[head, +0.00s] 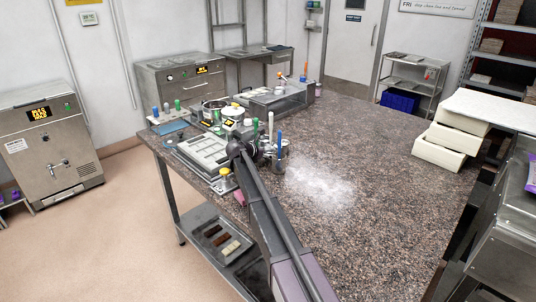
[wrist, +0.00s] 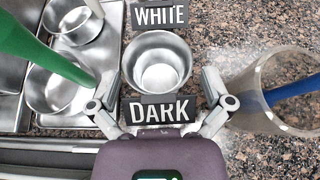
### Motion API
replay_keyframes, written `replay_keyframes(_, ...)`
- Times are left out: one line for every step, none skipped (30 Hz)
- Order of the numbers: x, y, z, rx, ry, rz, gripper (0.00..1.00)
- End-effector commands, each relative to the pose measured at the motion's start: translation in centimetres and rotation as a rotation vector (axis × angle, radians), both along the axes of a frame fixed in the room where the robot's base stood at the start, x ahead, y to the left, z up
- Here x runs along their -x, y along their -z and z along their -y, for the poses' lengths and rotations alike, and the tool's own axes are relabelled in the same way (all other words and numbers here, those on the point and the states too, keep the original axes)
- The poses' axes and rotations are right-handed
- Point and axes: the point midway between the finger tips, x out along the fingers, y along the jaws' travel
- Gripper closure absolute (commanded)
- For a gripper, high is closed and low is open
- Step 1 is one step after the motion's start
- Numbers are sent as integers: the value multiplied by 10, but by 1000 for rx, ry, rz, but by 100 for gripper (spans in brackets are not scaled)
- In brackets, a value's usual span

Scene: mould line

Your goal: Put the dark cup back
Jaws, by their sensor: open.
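In the wrist view a round steel cup (wrist: 157,62) stands upright, and its inside looks empty. A black plate reading DARK (wrist: 157,110) sits at its near side, and a plate reading WHITE (wrist: 160,14) sits at its far side. Whether this is the dark cup's own plate I cannot tell for certain. My gripper (wrist: 160,106) is open, with one finger on each side of the DARK plate, just short of the cup and holding nothing. In the head view my gripper (head: 264,152) is low over the granite table, and the arm hides much around it.
A steel tray with more cups (wrist: 55,92) and a green-handled tool (wrist: 45,50) lies left. A clear jar (wrist: 262,95) with a blue-handled tool stands close right. White boxes (head: 440,150) stand right.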

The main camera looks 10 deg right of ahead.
Motion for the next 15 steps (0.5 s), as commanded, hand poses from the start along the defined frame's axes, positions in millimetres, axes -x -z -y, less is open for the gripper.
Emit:
replay_keyframes(0,-3,0,0,0,0,0)
replay_keyframes(0,-4,0,0,0,0,0)
replay_keyframes(2,-5,-2,0,-1,0,0)
replay_keyframes(4,-7,-4,0,-1,0,0)
replay_keyframes(5,-8,-6,0,-1,0,0)
replay_keyframes(8,-11,-9,0,-1,0,0)
replay_keyframes(10,-13,-12,0,-2,0,0)
replay_keyframes(12,-15,-15,0,-2,0,0)
replay_keyframes(15,-18,-19,0,-2,0,0)
replay_keyframes(17,-20,-23,0,-2,0,0)
replay_keyframes(20,-22,-26,0,-1,0,0)
replay_keyframes(24,-26,-30,0,-1,0,0)
replay_keyframes(26,-28,-34,0,-1,0,0)
replay_keyframes(29,-31,-37,0,-2,0,0)
replay_keyframes(33,-34,-43,0,-2,0,0)
